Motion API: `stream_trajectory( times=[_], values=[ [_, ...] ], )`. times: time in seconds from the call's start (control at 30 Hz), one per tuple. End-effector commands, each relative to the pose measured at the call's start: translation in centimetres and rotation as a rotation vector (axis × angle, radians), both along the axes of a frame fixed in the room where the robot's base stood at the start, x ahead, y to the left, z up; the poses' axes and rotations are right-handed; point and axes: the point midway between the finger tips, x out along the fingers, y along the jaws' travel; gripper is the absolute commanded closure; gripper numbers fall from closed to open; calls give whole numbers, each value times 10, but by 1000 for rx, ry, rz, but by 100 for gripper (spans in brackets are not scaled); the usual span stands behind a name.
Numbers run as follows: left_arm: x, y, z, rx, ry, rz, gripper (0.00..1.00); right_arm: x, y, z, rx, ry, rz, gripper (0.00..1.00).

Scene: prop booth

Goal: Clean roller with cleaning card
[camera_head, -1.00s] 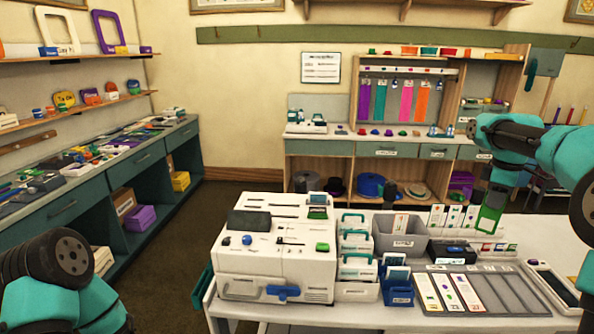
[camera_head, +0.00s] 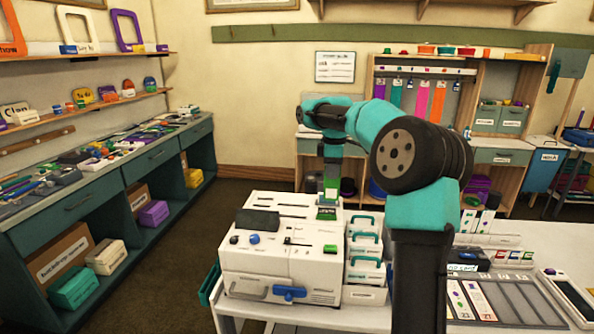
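The white printer-like machine (camera_head: 272,262) stands on the table's left part, with a blue latch on its front and knobs and slots on top. My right gripper (camera_head: 331,178) points down over the back right of its top. The fingertips are small, and I cannot tell whether the card touches the machine. The roller is not visible. My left gripper is out of view.
White boxes with teal handles (camera_head: 365,247) stand right of the machine. My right forearm hides the middle of the table. A grey compartment tray (camera_head: 505,298) with cards and a white tablet-like device (camera_head: 570,297) lie at the right. A shelved counter (camera_head: 110,190) runs along the left wall.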

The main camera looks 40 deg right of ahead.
Motion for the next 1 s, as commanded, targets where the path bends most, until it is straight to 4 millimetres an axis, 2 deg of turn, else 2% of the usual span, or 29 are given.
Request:
stream_trajectory(
  times=[0.67,1.0],
  values=[
    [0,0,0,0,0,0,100,0,0,-1,0,0,0,100],
    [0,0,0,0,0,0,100,0,0,-14,0,1,0,100]
  ],
)
